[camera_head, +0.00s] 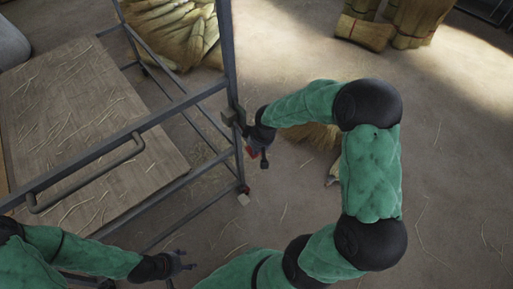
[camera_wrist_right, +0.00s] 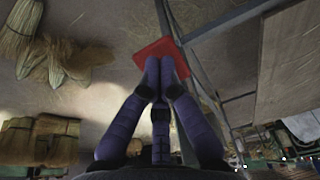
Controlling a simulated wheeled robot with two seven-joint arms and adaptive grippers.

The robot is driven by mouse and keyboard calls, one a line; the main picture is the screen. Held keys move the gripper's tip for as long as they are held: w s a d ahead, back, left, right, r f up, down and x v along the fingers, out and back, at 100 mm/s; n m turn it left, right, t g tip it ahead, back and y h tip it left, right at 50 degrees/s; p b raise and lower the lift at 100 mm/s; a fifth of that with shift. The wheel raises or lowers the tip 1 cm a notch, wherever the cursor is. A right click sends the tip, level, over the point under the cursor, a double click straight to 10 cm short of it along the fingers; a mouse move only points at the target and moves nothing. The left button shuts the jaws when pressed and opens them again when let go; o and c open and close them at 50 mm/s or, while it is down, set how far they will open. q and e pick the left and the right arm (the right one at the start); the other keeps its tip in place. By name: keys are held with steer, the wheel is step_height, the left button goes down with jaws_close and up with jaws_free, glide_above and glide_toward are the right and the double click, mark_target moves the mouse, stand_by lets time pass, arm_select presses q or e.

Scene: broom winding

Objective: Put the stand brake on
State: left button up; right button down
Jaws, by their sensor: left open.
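The stand is a grey metal frame (camera_head: 229,60) with a long handle (camera_head: 95,172) on its near side. A red plate-like part, seemingly the brake, shows in the right wrist view (camera_wrist_right: 160,50) and as a small red patch beside the frame post in the head view (camera_head: 251,152). My right gripper (camera_wrist_right: 160,66) has its fingertips together, overlapping the red plate; I cannot tell whether they touch it. In the head view the right gripper (camera_head: 262,150) is beside the post. My left gripper (camera_head: 182,262) is open and empty at the lower left.
Broom bundles (camera_head: 175,30) are at the back, and more bundles (camera_head: 390,22) stand at upper right. Another small red part (camera_head: 245,189) is at the post's foot. Floor on the right is mostly clear.

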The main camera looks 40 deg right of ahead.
arm_select(q)
steer(key=shift+f, duration=0.35)
arm_select(e)
steer(key=shift+w+f, duration=0.1)
steer(key=shift+f, duration=0.4)
steer(key=shift+a, duration=0.1)
